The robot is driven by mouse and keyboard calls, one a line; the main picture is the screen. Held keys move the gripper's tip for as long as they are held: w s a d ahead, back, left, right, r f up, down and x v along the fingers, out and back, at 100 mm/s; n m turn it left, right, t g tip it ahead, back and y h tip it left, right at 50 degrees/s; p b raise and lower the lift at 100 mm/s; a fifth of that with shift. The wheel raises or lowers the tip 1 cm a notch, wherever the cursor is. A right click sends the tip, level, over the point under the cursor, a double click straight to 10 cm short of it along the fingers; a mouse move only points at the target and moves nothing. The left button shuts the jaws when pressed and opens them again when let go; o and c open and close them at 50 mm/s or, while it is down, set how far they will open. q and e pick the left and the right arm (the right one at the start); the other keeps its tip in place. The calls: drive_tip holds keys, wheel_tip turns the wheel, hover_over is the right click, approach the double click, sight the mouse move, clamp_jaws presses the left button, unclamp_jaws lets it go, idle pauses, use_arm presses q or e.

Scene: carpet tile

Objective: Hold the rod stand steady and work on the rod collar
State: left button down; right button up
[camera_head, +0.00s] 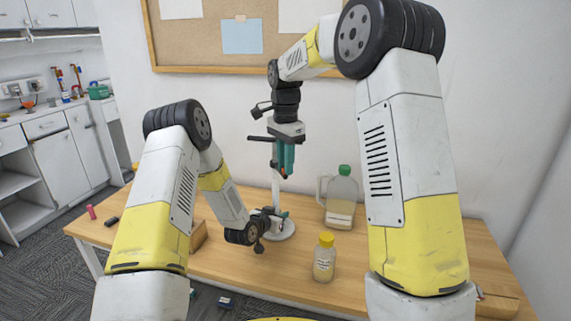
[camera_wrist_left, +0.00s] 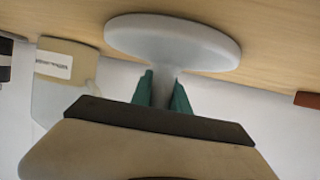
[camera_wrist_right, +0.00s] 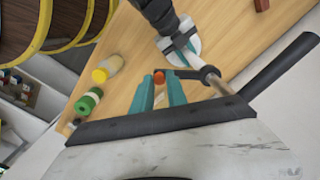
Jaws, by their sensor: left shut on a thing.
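The rod stand has a round white base (camera_head: 281,231) on the table and an upright metal rod (camera_head: 276,188). My left gripper (camera_head: 274,213) is shut on the rod just above the base; its teal fingers flank the rod in the left wrist view (camera_wrist_left: 165,90). The black rod collar (camera_wrist_right: 206,74) sits around the rod in the right wrist view, with an orange knob (camera_wrist_right: 159,77) on its side arm. My right gripper (camera_wrist_right: 162,88) points down beside the rod. Its fingers are apart, with the knob between their tips; contact is unclear.
A jug with a green cap (camera_head: 341,197) stands right of the stand. A yellow-capped bottle (camera_head: 324,257) stands nearer the front. A dark bar (camera_wrist_right: 280,72) juts out near my right gripper. A brown block (camera_head: 198,235) is partly behind my left arm.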

clamp_jaws()
idle(1.0)
drive_tip(key=shift+a, duration=0.1)
drive_tip(key=w+a+m, duration=0.2)
drive_tip(key=a+m, duration=0.7)
drive_tip(key=m, duration=0.5)
idle(0.5)
drive_tip(key=shift+w, duration=0.15)
idle(0.4)
drive_tip(key=o, duration=0.6)
unclamp_jaws()
